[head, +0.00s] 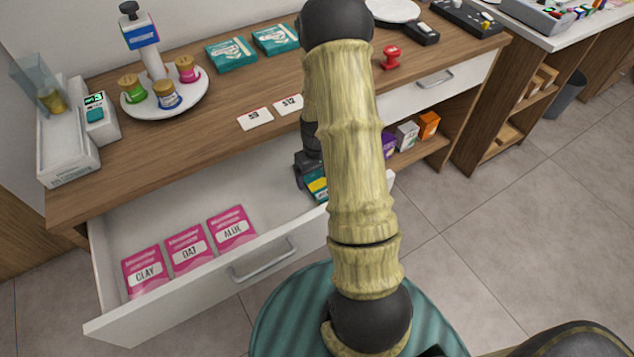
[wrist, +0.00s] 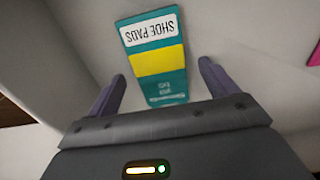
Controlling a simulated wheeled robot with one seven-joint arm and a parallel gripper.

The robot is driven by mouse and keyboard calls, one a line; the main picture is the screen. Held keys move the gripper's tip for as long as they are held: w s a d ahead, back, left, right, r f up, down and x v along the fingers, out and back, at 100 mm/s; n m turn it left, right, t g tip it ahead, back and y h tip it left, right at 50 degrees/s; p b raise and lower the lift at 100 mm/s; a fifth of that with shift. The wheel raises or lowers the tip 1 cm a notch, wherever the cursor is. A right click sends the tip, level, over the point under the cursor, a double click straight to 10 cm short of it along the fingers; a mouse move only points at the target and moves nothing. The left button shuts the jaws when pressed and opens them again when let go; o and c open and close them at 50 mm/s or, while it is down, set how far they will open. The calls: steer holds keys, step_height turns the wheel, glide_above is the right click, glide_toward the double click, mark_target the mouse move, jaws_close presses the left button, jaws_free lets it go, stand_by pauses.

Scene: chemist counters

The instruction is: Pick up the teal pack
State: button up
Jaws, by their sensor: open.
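A teal pack (wrist: 156,57) with a yellow band and a white "SHOE PADS" label lies in the open drawer (head: 160,212). In the head view only part of this pack (head: 318,187) shows, at the drawer's right side; my arm hides the rest. My gripper (wrist: 161,76) is open. Its two fingers stand on either side of the pack's lower part in the wrist view, with gaps to both edges. I cannot tell the height between the fingertips and the pack.
Pink packs (head: 188,249) lie in the drawer's left part. Two other teal packs (head: 231,54) lie on the counter (head: 200,125) above. The drawer's front wall and handle (head: 264,263) stand close by. A red stamp (head: 391,57) and price cards (head: 255,119) are on the counter.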

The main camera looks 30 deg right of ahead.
steer(key=shift+f, duration=0.8)
steer(key=c, duration=1.1)
